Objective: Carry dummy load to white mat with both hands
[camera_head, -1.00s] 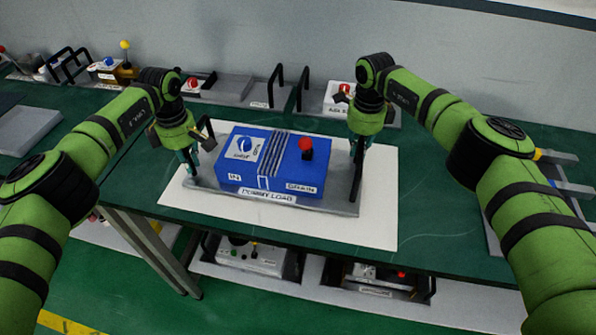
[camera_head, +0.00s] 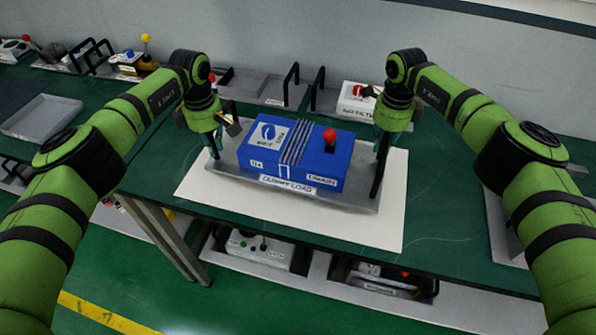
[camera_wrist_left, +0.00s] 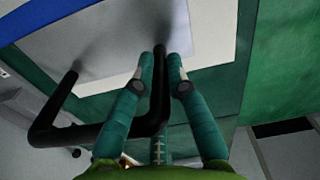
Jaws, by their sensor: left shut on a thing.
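The dummy load is a blue box (camera_head: 295,158) with a red knob, on a grey tray (camera_head: 345,197) with upright black handles at its ends. In the head view it appears within the outline of the white mat (camera_head: 385,225). I cannot tell whether it touches the mat. My left gripper (camera_head: 212,145) is shut on the left handle; the left wrist view shows the black handle (camera_wrist_left: 75,137) between its fingers (camera_wrist_left: 160,62). My right gripper (camera_head: 382,143) is at the right handle and appears shut on it, its fingertips partly hidden.
The mat lies on a green table (camera_head: 455,200). Equipment trays with black handles stand along the back, including a white box (camera_head: 355,100). An empty grey tray (camera_head: 42,118) is at the left. More units (camera_head: 260,250) sit on a shelf below the front edge.

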